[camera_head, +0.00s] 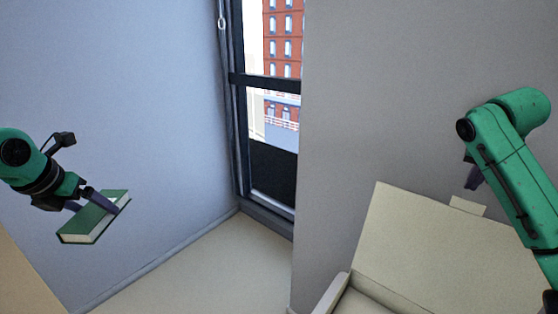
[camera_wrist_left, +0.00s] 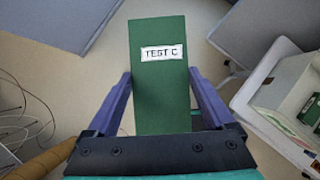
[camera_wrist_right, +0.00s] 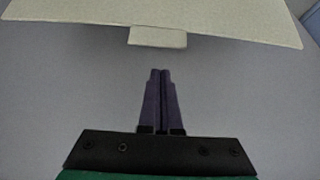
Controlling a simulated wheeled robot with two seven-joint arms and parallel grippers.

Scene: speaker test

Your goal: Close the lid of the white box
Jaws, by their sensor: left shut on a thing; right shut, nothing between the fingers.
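The white box (camera_head: 341,295) is at the bottom right of the head view, mostly cut off by the frame. Its lid (camera_head: 420,235) stands raised, with a small tab (camera_head: 468,205) on its upper edge. My right gripper (camera_head: 472,183) is shut and empty, just above the tab and apart from it. In the right wrist view the tab (camera_wrist_right: 157,38) and lid edge (camera_wrist_right: 230,22) lie beyond my fingertips (camera_wrist_right: 161,74). My left gripper (camera_head: 102,202) is shut on a green book (camera_head: 93,218), held in the air far from the box. Its cover reads "TEST C" (camera_wrist_left: 161,85).
A wall and a dark-framed window (camera_head: 268,150) stand behind. The left wrist view shows a pale open container (camera_wrist_left: 286,85) at the right, with green and white things in it, and thin cables (camera_wrist_left: 20,125) at the left. Open floor (camera_head: 205,270) lies between the arms.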

